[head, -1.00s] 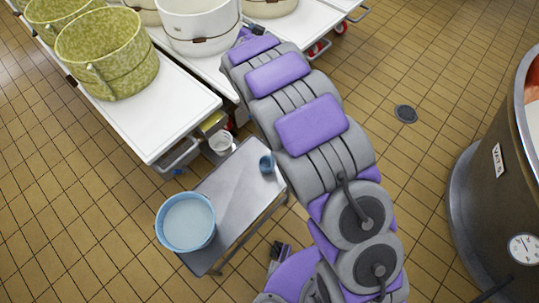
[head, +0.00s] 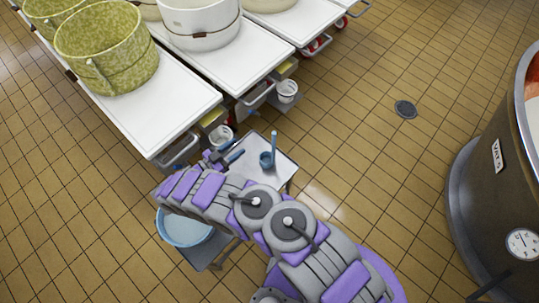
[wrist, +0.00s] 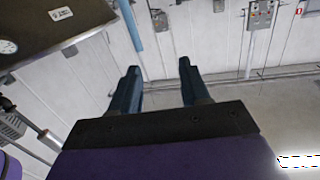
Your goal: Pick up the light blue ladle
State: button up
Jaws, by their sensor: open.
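The light blue ladle (head: 266,160) is on the small steel cart (head: 282,178) in the head view. Its cup is near the cart's right side, and its handle rises upward in the picture. My gripper (head: 232,154) is over the cart's left part, left of the ladle and apart from it. In the wrist view my gripper (wrist: 159,72) has its two dark blue fingers spread with nothing between them. The ladle cannot be made out for sure in the wrist view.
A light blue bucket (head: 187,231) stands on the cart's near end, partly hidden by my arm. White tables (head: 150,118) with green and white tubs stand behind. A steel vat (head: 490,185) is at right.

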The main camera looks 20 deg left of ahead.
aim_at(273, 137)
jog(key=s+d+f+h, duration=0.1)
jog(key=s+d+f, duration=0.1)
jog(key=s, duration=0.1)
jog(key=b+x, duration=0.2)
jog(key=x, duration=0.6)
jog(key=b+x, duration=0.3)
jog(key=x, duration=0.5)
jog(key=shift+w+d+f, duration=0.1)
jog(key=shift+w+d, duration=0.05)
jog(key=shift+d, duration=0.3)
grip_shut()
